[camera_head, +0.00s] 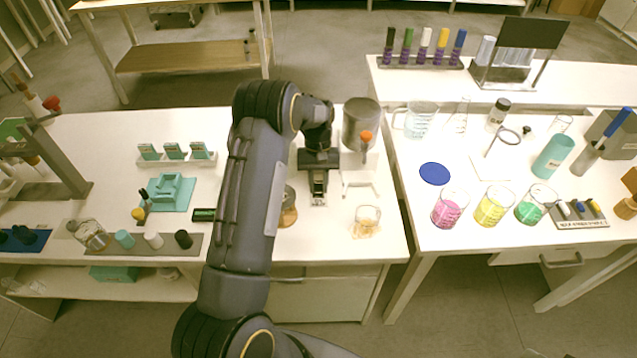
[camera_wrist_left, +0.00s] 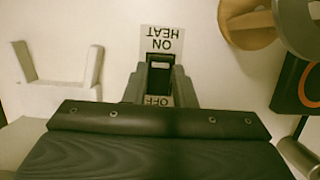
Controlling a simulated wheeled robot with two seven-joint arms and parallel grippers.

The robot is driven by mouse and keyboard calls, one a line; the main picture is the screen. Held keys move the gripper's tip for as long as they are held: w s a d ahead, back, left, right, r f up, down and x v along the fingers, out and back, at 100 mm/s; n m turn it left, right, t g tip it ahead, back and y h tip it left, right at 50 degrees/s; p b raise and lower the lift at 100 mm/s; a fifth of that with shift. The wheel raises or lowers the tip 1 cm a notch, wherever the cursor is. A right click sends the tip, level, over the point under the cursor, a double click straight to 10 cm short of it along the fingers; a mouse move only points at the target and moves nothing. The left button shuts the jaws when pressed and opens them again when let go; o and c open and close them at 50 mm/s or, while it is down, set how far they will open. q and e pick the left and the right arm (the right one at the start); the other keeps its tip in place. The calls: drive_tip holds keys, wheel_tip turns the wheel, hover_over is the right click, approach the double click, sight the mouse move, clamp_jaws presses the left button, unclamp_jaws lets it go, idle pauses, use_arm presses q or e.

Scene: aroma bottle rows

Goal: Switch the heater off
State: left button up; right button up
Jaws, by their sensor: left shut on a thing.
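My left gripper (camera_head: 319,186) points down over the heater switch on the left table. In the left wrist view my gripper (camera_wrist_left: 159,84) is shut on the switch's small dark lever (camera_wrist_left: 159,78), between its two fingertips. The white switch label (camera_wrist_left: 162,38) reads HEAT ON at the top and OFF at the bottom, both upside down. The fingers partly cover the OFF end. I cannot tell which end the lever rests at. My right gripper is not in view.
A wooden-based piece (camera_head: 288,212) stands left of the switch, and a white bracket (camera_head: 359,181) stands right of it. A beaker (camera_head: 366,221) is near the front edge. A grey cylinder (camera_head: 361,124) stands behind.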

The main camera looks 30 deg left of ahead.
sight(318, 185)
use_arm(q)
drive_tip(key=o, duration=1)
drive_tip(key=v, duration=0.7)
drive_tip(key=shift+w+r+b, duration=0.1)
drive_tip(key=shift+r+b, duration=0.1)
drive_tip(key=shift+b, duration=0.15)
drive_tip(key=shift+r, duration=0.25)
